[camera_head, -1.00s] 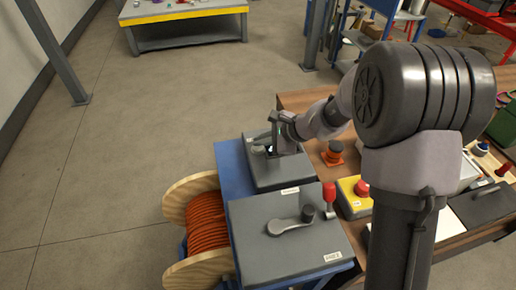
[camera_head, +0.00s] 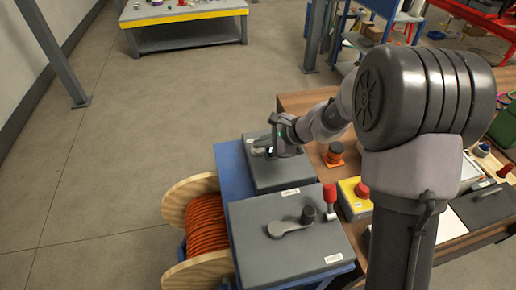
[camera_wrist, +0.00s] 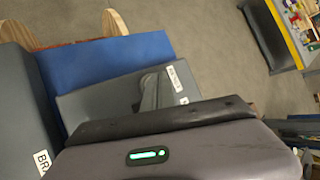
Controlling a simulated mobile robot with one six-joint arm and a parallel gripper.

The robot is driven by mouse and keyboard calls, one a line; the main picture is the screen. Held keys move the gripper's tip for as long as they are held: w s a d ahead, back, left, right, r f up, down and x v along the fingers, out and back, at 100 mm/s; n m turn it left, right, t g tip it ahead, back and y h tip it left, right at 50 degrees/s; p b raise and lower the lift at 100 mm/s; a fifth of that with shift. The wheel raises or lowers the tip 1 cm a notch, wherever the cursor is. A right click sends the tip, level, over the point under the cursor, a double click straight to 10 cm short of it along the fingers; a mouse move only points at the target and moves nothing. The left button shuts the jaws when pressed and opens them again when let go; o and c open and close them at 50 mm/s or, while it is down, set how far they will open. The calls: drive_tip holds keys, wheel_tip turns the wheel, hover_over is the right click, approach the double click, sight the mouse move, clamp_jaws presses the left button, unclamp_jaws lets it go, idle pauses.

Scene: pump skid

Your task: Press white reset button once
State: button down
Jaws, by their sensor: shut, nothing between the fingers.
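My gripper (camera_head: 270,149) is shut and empty, low over the top of the far grey box (camera_head: 287,178) in the head view. A small pale round spot (camera_head: 258,151) shows on that box just left of the fingers. I cannot tell whether it is the white reset button, or whether the fingers touch anything. In the wrist view, my own housing fills the foreground and hides the fingertips. Behind it, a grey box face (camera_wrist: 105,97) carries a grey lever-like part and a white label (camera_wrist: 176,82). No white button is clear there.
The near grey box (camera_head: 265,215) has a grey lever (camera_head: 290,226) on top. Beside it are a red-knobbed handle (camera_head: 330,193) and a yellow box with a red button (camera_head: 361,189). A cable spool (camera_head: 205,225) stands left. Open floor lies farther left.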

sight(261, 150)
drive_tip(key=shift+f, duration=0.2)
drive_tip(key=shift+r, duration=0.1)
drive_tip(key=shift+r+p, duration=0.55)
drive_tip(key=shift+r, duration=0.3)
drive_tip(key=shift+r, duration=0.1)
wheel_tip(261, 150, up, 5)
drive_tip(key=p, duration=0.4)
idle(0.6)
